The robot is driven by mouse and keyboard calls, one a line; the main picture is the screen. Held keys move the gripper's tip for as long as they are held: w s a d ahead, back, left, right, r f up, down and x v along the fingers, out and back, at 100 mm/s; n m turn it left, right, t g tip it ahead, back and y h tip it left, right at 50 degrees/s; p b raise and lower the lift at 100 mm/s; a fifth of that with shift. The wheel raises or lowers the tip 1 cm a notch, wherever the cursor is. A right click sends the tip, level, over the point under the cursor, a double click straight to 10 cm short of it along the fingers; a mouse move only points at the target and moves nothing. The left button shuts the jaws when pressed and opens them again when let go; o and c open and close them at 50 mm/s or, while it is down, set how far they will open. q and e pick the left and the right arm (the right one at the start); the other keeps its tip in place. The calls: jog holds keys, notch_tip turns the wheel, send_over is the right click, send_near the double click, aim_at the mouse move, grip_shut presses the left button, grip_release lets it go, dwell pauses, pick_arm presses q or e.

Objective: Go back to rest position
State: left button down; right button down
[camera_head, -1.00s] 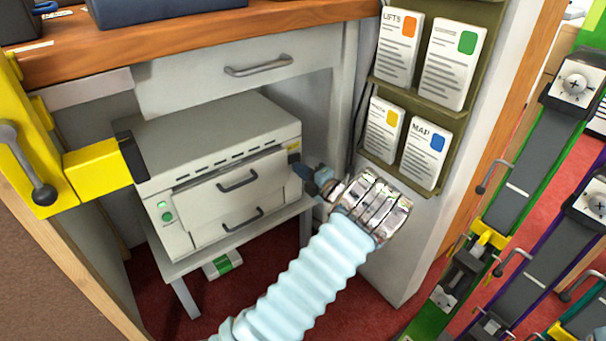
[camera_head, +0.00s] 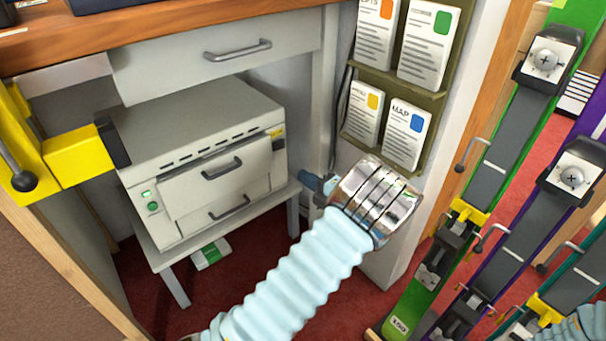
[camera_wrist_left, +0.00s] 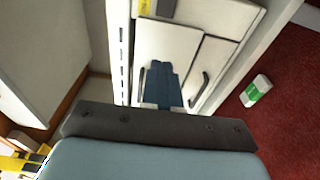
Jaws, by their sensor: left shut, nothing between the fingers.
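My left gripper (camera_head: 316,186) is small and dark blue, at the end of a pale blue ribbed sleeve and a shiny metal wrist. It is shut and empty, just right of the grey two-drawer machine (camera_head: 205,165) in the head view. In the left wrist view the shut fingers (camera_wrist_left: 162,84) show in front of the machine's pale drawer fronts (camera_wrist_left: 172,48). A bit of pale blue ribbed sleeve of my right arm shows at the bottom right corner of the head view. My right gripper is out of the picture.
A bench with a grey drawer (camera_head: 225,55) stands above the machine. A rack of cards (camera_head: 390,85) hangs on the right post. Long green and purple clamp rails (camera_head: 510,130) stand at the right. A yellow clamp (camera_head: 75,160) juts in at left. Red carpet lies below.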

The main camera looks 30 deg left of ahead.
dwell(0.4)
pick_arm(q)
jog(key=s+d+f+m+t+h+p, duration=0.1)
jog(key=s+d+f+m+h+p, duration=0.15)
jog(key=f+m+h, duration=0.55)
jog(key=s+d+f+m+t+h+p, duration=0.15)
jog(key=s+f+m+h, duration=0.25)
jog(key=f+m, duration=0.7)
jog(key=s+d+f+m+g+h+p, duration=0.1)
jog(key=s+d+m+g+h, duration=0.2)
jog(key=s+d+m, duration=0.3)
jog(key=s+d+f+m+g+h+p, duration=0.1)
jog(key=s+d+m+g+h, duration=0.2)
jog(key=s+d+m+h, duration=0.3)
jog(key=s+d, duration=0.3)
jog(key=s, duration=0.4)
jog(key=shift+s+d+g+h, duration=0.25)
jog(key=shift+g+h, duration=0.05)
jog(key=shift+g, duration=0.05)
